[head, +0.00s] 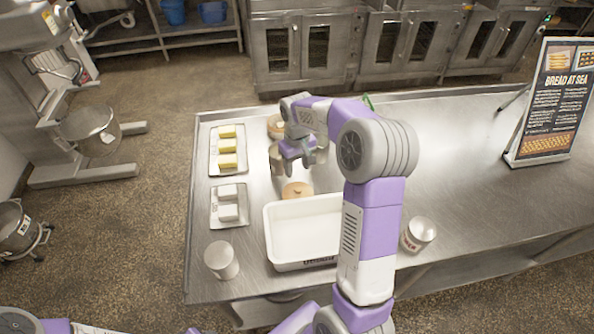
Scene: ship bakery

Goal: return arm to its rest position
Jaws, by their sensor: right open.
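My right arm reaches up over the steel table (470,135) from the bottom of the head view, its elbow bent high. My right gripper (297,168) is open and points down over the table's left part, behind the white bin. A round tan item (297,190) lies just in front of it. Partly hidden round containers stand around the gripper, and I cannot tell whether it touches them. Only part of my left arm shows at the bottom left edge; its gripper is out of view.
A white bin (285,262) stands at the table's front. Left are a tray with yellow blocks (228,145), a tray with white blocks (228,202) and a canister (221,260). Another canister (418,234) stands right of my arm. A sign (553,100) stands far right.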

